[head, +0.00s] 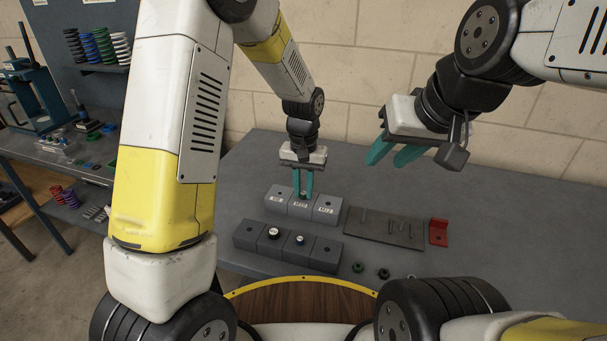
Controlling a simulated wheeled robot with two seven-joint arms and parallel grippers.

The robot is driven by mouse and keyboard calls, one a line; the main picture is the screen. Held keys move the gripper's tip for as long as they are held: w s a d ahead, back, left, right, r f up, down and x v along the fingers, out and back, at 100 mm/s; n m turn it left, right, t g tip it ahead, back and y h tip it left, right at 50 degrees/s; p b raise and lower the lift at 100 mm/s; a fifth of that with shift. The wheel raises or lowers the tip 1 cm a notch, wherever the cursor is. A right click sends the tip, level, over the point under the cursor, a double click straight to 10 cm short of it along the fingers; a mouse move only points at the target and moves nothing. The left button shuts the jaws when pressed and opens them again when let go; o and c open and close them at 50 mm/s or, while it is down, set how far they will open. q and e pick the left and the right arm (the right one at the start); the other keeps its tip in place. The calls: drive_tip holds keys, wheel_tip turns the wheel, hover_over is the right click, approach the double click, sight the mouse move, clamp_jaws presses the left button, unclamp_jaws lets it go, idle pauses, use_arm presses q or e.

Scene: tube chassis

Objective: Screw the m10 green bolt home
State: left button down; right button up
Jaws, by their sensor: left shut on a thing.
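My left gripper (303,194) points straight down over the middle block of the labelled grey row (275,200). Its teal fingers are shut on the green bolt, of which only a small dark bit shows at the fingertips. The fingers hide the rest, and I cannot tell how deep the bolt sits in the block. My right gripper (391,159) is open and empty, raised above the table to the right.
A flat grey plate (382,228) with slim pins and a red bracket (438,233) lie further right. The table's far right is clear.

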use_arm(q)
drive_tip(key=m, duration=0.4)
drive_tip(key=shift+m, duration=0.6)
drive_tip(key=m, duration=0.3)
drive_tip(key=shift+f+m, duration=0.1)
drive_tip(key=shift+m, duration=1)
drive_tip(key=shift+m, duration=1)
drive_tip(key=m, duration=0.3)
